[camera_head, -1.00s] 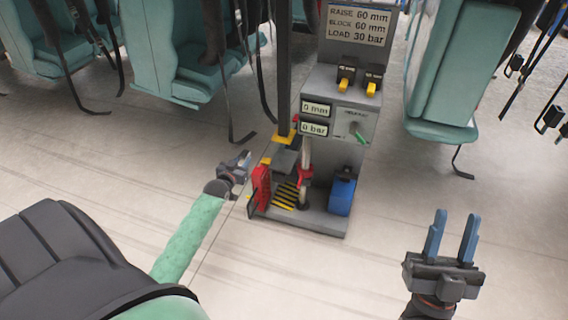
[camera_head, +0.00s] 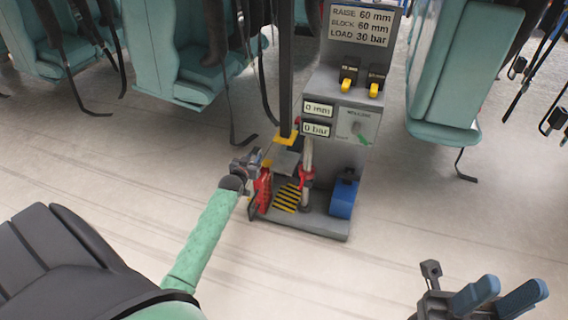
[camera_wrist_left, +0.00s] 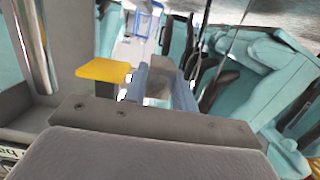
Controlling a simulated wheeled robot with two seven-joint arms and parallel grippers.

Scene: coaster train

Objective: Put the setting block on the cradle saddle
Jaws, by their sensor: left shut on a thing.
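My left gripper (camera_head: 250,161) is at the left side of the grey stand, above the red part (camera_head: 262,190). In the left wrist view, its blue fingers (camera_wrist_left: 162,88) are shut on a grey block (camera_wrist_left: 159,82), seemingly the setting block. The block is hard to make out in the head view. A yellow pad on a grey post (camera_wrist_left: 104,71) is close left of the fingers in that view. A grey plate (camera_head: 285,161) with yellow edges is right of the gripper; I cannot tell which part is the cradle saddle. My right gripper (camera_head: 510,295) is open and empty, low at the right.
The stand's panel has displays (camera_head: 317,120) reading 0 mm and 0 bar. A jack post (camera_head: 306,165), striped plate (camera_head: 287,197) and blue unit (camera_head: 343,195) are on its base. Teal seats (camera_head: 445,80) with hanging straps surround it. The floor in front is clear.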

